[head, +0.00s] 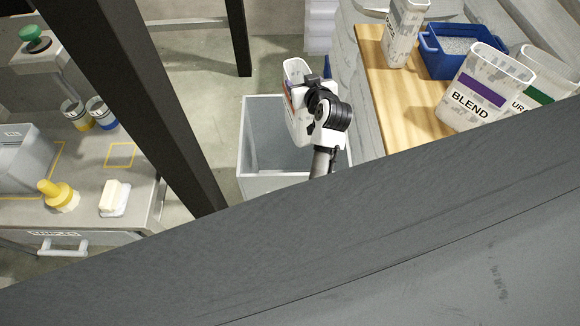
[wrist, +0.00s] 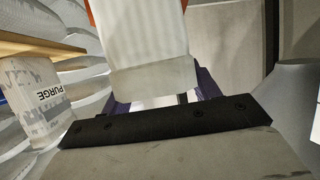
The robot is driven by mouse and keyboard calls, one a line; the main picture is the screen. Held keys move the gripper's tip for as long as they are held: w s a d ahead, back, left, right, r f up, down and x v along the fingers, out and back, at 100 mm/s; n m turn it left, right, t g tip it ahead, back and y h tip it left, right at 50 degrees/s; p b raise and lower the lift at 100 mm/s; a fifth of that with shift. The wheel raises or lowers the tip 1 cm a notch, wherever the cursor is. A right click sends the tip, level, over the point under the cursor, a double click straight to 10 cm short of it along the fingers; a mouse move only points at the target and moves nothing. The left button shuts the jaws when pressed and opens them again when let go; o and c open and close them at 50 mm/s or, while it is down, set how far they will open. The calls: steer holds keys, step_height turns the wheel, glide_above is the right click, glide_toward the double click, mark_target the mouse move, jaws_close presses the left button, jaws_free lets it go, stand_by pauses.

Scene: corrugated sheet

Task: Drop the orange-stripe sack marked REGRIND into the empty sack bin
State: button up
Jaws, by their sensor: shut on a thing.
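A pale sack (head: 298,122) with an orange stripe is held in my gripper (head: 303,92). It hangs upright over the open grey bin (head: 262,125); I cannot tell how far its lower end is inside the rim. Its marking is not readable. In the wrist view the sack (wrist: 150,50) fills the upper middle between my gripper's purple fingers (wrist: 160,97), with orange at its edges. The part of the bin's inside that I see is bare; the rest is hidden behind the sack and my arm.
Right of the bin, a wooden bench (head: 385,90) holds a BLEND sack (head: 480,90), another sack with a green stripe (head: 543,95), and a blue crate (head: 455,60). A PURGE sack (wrist: 30,105) shows in the wrist view. A dark post (head: 150,110) stands left, before a grey counter (head: 90,185).

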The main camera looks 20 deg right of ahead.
step_height(320, 180, down, 13)
steer(key=b, duration=0.7)
steer(key=shift+w, duration=0.25)
steer(key=o, duration=1.8)
steer(key=b+v, duration=0.2)
steer(key=v, duration=1.2)
steer(key=shift+w+r, duration=0.1)
